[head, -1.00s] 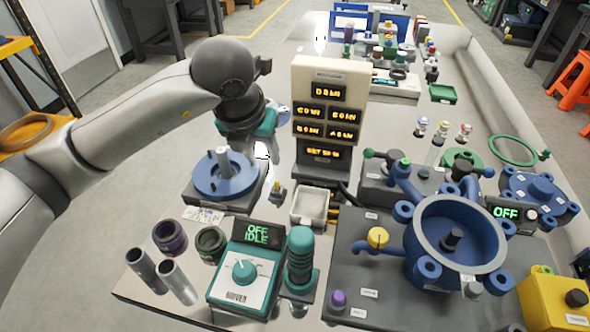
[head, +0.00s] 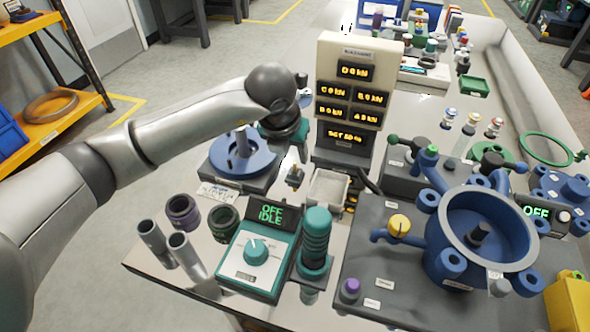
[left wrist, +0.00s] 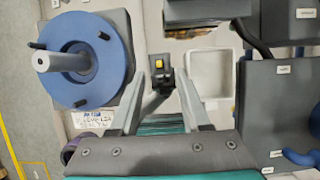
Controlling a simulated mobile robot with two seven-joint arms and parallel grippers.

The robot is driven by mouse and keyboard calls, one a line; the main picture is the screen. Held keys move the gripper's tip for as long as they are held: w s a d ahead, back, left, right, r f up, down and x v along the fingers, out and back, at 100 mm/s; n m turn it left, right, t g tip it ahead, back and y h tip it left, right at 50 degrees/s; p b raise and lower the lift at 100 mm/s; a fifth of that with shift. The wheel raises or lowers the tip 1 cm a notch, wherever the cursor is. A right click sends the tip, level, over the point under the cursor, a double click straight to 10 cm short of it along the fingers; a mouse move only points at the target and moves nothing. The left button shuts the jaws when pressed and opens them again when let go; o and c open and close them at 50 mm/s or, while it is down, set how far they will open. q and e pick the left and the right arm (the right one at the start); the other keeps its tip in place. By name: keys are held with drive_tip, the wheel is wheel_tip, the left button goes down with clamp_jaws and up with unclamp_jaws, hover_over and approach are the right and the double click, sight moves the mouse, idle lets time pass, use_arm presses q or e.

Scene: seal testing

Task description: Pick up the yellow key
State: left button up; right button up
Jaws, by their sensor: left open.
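The yellow key (left wrist: 157,61) is a small yellow block on a black stem in the left wrist view. It shows small beside the white tray in the head view (head: 295,172). My left gripper (left wrist: 161,75) is open, and its two grey fingers stand either side of the key's black lower part in the picture. I cannot tell whether the fingers are level with it; neither touches it visibly. My right gripper is not in view.
The blue round fixture (head: 243,155) with an upright post stands left of the key. The white tray (head: 328,188) is right of it, and the display tower (head: 354,90) rises behind. The teal driver unit (head: 255,255) is in front.

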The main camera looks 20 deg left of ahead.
sight(295, 163)
use_arm(q)
drive_tip(key=b+x, duration=0.1)
drive_tip(key=x, duration=0.2)
drive_tip(key=shift+f, duration=0.3)
drive_tip(key=shift+w+f+b, duration=0.35)
drive_tip(key=shift+f, duration=0.25)
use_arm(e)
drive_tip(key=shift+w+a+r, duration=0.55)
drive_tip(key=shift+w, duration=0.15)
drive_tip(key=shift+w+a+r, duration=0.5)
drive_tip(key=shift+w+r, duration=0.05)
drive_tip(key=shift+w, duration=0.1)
use_arm(q)
clamp_jaws()
